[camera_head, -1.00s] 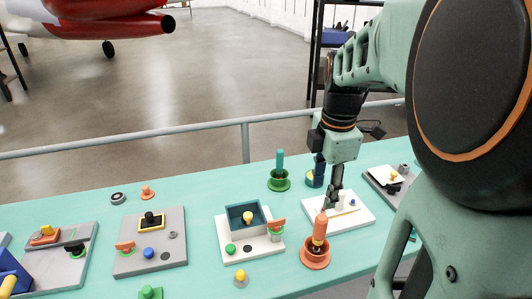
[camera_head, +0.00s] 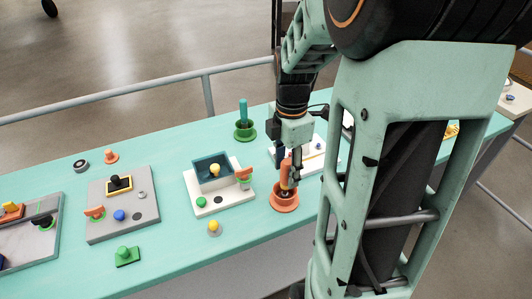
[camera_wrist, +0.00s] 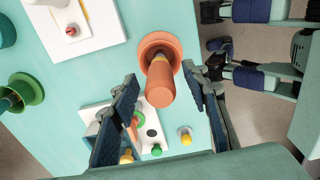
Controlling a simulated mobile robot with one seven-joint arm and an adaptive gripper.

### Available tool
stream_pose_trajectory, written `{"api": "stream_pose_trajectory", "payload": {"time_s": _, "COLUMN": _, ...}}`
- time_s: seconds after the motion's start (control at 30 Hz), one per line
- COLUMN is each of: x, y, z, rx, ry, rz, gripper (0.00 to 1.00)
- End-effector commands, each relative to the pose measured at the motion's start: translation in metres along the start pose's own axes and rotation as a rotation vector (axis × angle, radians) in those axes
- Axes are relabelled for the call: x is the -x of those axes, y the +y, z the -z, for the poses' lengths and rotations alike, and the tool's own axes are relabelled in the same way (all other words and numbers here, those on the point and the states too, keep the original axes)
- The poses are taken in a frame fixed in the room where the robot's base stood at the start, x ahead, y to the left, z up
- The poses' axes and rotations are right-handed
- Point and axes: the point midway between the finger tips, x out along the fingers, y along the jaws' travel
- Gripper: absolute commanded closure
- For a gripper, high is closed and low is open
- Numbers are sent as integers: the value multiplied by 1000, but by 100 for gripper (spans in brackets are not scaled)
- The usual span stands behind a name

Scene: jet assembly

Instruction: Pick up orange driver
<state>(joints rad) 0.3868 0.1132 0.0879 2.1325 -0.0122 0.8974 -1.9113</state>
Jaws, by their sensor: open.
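The orange driver (camera_head: 285,176) stands upright in an orange round holder (camera_head: 284,202) near the table's front edge. In the wrist view the driver's handle (camera_wrist: 160,86) points up toward the camera, out of the holder (camera_wrist: 160,44). My gripper (camera_head: 290,172) is open and comes down from above at the driver. In the wrist view its two fingers (camera_wrist: 160,92) stand apart on either side of the handle. I cannot tell whether either finger touches it.
A teal driver in a green holder (camera_head: 245,129) stands behind. A white board with a blue open box (camera_head: 214,170) lies to the left, and another white board (camera_head: 312,152) behind my gripper. Grey boards (camera_head: 137,210) with parts lie farther left. A rail (camera_head: 209,96) runs behind the table.

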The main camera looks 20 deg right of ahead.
Motion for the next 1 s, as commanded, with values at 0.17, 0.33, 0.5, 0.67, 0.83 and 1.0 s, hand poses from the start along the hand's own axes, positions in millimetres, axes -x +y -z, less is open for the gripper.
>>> {"api": "stream_pose_trajectory", "payload": {"time_s": 0.17, "x": -11, "y": 0, "z": 0, "rx": 0, "ry": 0, "rz": 0, "gripper": 58}}
{"api": "stream_pose_trajectory", "payload": {"time_s": 0.33, "x": -11, "y": 0, "z": 0, "rx": 0, "ry": -1, "rz": -1, "gripper": 58}}
{"api": "stream_pose_trajectory", "payload": {"time_s": 0.5, "x": -10, "y": 0, "z": 0, "rx": 0, "ry": -1, "rz": -1, "gripper": 76}}
{"api": "stream_pose_trajectory", "payload": {"time_s": 0.67, "x": -10, "y": 0, "z": 0, "rx": 0, "ry": -1, "rz": -1, "gripper": 94}}
{"api": "stream_pose_trajectory", "payload": {"time_s": 0.83, "x": -10, "y": 0, "z": 0, "rx": 0, "ry": -1, "rz": -2, "gripper": 100}}
{"api": "stream_pose_trajectory", "payload": {"time_s": 1.0, "x": -9, "y": 1, "z": 0, "rx": 0, "ry": -1, "rz": -2, "gripper": 100}}
